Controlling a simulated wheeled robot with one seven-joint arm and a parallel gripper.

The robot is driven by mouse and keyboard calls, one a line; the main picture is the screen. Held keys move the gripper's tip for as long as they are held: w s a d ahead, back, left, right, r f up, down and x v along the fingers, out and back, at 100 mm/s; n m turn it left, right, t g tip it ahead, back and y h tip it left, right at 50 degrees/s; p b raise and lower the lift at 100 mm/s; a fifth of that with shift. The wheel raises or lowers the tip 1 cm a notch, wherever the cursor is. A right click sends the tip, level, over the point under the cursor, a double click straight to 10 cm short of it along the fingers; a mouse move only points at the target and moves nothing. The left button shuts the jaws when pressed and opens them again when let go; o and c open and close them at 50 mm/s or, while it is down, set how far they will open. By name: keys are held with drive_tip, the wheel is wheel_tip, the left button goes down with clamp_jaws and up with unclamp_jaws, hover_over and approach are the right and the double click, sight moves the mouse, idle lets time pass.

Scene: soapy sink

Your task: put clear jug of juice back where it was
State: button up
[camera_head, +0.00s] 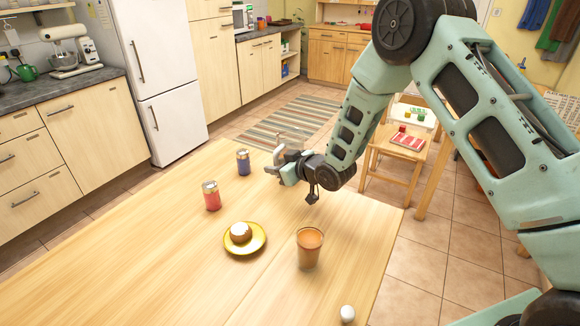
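A clear, tapered vessel of orange-brown juice (310,250) stands upright on the near part of the wooden table (180,265). No handle or spout shows on it, so I cannot tell whether it is the jug. My gripper (274,161) is over the far part of the table, beyond this vessel and apart from it, with its fingers pointing left. A faint, see-through outline shows just above and behind the fingers. I cannot tell what it is or whether the fingers hold it.
A yellow plate (257,247) holds a round brown-and-white item (240,232). A white egg-like object (347,314) lies at the near edge. The table's left side is clear.

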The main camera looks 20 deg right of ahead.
drive_tip(key=b+v, duration=0.2)
drive_tip(key=v, duration=0.9)
drive_tip(key=s+a+r+g+h, duration=0.2)
drive_tip(key=s+a+g, duration=0.1)
drive_tip(key=s, duration=0.4)
drive_tip(key=s+a+r+g+h, duration=0.1)
drive_tip(key=s+a+r+g, duration=0.15)
drive_tip(key=s, duration=0.55)
drive_tip(key=s+r+g+h, duration=0.1)
drive_tip(key=s+g, duration=0.2)
drive_tip(key=s, duration=0.7)
drive_tip(key=s+r+g+h, duration=0.2)
drive_tip(key=s+g, duration=0.1)
drive_tip(key=s, duration=0.7)
drive_tip(key=shift+h, duration=0.3)
drive_tip(key=shift+s, duration=0.1)
